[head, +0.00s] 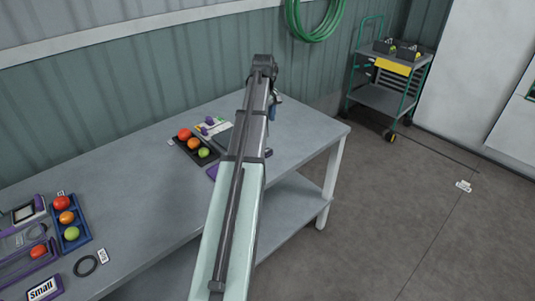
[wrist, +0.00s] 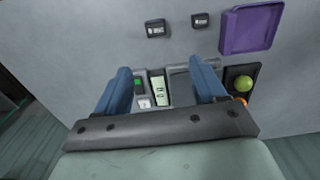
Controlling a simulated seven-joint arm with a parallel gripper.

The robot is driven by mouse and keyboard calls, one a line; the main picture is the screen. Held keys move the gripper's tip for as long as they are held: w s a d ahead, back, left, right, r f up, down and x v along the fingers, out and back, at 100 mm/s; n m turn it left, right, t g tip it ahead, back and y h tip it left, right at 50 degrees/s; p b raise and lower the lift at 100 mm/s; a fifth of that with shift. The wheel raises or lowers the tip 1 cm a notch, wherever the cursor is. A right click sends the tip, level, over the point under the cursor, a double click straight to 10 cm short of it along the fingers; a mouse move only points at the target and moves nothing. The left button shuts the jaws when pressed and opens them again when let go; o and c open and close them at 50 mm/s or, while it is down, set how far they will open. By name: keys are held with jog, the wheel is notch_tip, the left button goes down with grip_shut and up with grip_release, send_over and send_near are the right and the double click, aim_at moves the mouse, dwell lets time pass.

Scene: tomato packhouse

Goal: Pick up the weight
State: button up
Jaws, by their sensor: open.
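My gripper (wrist: 161,66) is open and empty in the wrist view, its two blue fingers apart above the table. In the head view my arm hides most of it; a bit of blue (head: 275,98) shows. I cannot tell for sure which thing is the weight. Two small dark blocks with white print, a left one (wrist: 155,28) and a right one (wrist: 200,20), lie beyond the fingertips in the wrist view. In the head view, small purple pieces (head: 208,121) stand on a pale sheet left of my arm. Between the fingers lie a grey device with a green patch (wrist: 139,84) and a pale green card (wrist: 160,88).
A purple tray (wrist: 248,28) lies upper right in the wrist view, near a dark tomato tray (head: 190,153). A blue tomato tray (head: 80,240) and a black ring (head: 85,266) are at the left. The table (head: 140,200) is clear between. A cart (head: 385,98) stands beyond.

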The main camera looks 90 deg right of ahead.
send_over(268, 150)
jog(key=f, duration=0.8)
jog(key=shift+w+f, duration=0.3)
jog(key=shift+w, duration=0.05)
jog(key=shift+s+f, duration=0.15)
jog(key=shift+f, duration=1.2)
jog(key=shift+s+f, duration=0.1)
jog(key=shift+f, duration=1.2)
jog(key=c, duration=1.3)
jog(key=shift+o, duration=0.2)
jog(key=shift+r, duration=0.15)
